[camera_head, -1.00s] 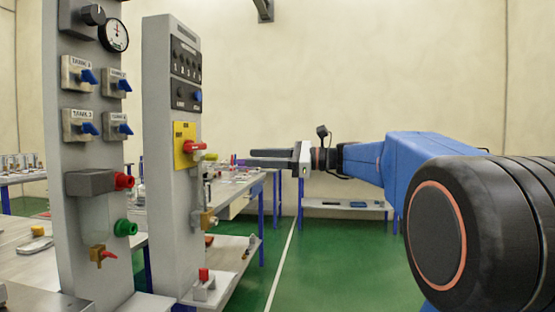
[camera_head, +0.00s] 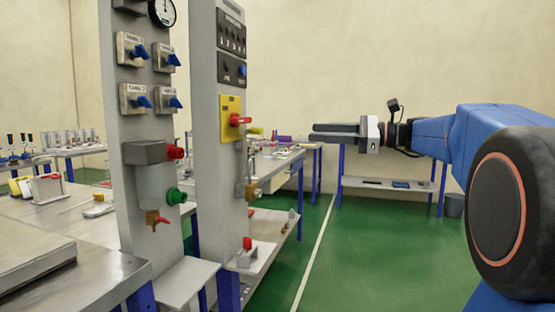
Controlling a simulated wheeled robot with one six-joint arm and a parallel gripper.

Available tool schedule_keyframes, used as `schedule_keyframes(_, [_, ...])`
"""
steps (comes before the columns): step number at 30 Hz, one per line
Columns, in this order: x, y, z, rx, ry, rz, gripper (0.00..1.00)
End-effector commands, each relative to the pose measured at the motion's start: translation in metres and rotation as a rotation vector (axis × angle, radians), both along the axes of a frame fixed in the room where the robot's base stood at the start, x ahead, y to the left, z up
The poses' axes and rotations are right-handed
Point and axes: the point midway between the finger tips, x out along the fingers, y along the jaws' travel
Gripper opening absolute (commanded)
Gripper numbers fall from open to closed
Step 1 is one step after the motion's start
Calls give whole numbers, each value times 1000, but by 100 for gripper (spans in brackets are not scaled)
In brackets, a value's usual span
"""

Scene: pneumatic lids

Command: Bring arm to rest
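My gripper (camera_head: 335,131) shows at the right of centre in the head view, at the end of my blue arm (camera_head: 440,138). It points left, with its fingers roughly level, seen from the side. The fingertips are in free space, to the right of the panel with the yellow plate and red handle (camera_head: 239,121). They look apart from the panel.
Two grey control panels (camera_head: 150,215) stand at the left, with blue valves, a gauge (camera_head: 161,12) and a red and a green knob. Work tables stand left and behind. A far table (camera_head: 380,183) stands at the back wall. The green floor (camera_head: 370,265) is clear at centre right.

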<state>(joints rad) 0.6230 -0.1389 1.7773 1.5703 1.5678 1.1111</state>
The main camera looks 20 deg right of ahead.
Motion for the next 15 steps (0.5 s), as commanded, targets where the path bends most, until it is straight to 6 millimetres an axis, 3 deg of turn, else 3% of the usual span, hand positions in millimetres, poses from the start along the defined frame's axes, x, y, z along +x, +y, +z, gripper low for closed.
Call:
schedule_keyframes(5, [-4,10,-9,-36,1,5,36])
schedule_keyframes(8, [-15,34,-34,-133,5,18,36])
schedule_keyframes(15, [-76,102,-143,-567,-30,122,36])
